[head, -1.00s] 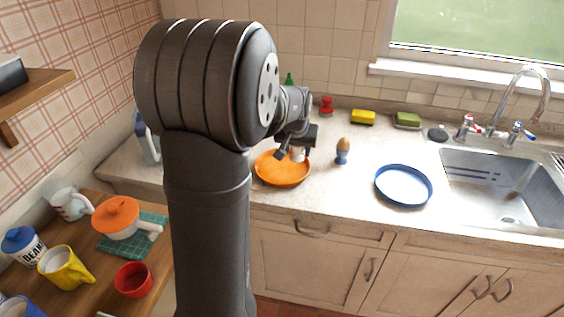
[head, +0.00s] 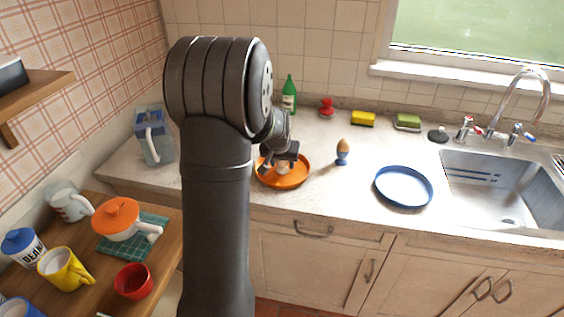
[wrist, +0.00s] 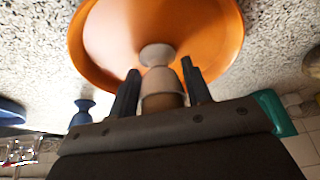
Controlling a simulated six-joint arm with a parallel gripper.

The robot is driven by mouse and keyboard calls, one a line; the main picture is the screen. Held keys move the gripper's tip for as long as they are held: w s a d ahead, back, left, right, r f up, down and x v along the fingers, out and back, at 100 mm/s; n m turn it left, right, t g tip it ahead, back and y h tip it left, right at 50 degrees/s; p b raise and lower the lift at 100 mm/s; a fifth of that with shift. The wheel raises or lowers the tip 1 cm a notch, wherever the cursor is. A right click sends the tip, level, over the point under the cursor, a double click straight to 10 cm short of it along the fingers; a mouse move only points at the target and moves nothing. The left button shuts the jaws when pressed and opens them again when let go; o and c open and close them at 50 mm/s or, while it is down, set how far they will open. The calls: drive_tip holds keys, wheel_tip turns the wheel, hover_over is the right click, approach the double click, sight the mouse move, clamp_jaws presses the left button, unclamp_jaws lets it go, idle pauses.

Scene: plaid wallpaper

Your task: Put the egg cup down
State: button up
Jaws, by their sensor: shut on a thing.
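My gripper (head: 279,158) is over the orange plate (head: 299,179) on the counter. In the wrist view my gripper (wrist: 162,88) is shut on a pale egg cup (wrist: 160,77), with a finger on each side. A brown egg seems to sit in the cup. The cup's foot points at the orange plate (wrist: 215,40). In the head view the pale egg cup (head: 283,168) is partly hidden by my gripper. I cannot tell if its foot touches the plate. A second, blue egg cup (head: 342,158) with a brown egg stands to the right; it also shows in the wrist view (wrist: 82,117).
A blue-rimmed plate (head: 404,186) lies further right, before the sink (head: 500,185). A green bottle (head: 289,97), red item (head: 327,107) and sponges (head: 363,118) stand along the back wall. A jug (head: 153,140) stands left.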

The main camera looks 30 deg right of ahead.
drive_tip(key=shift+f, duration=0.1)
drive_tip(key=o, duration=1)
drive_tip(key=v, duration=1.2)
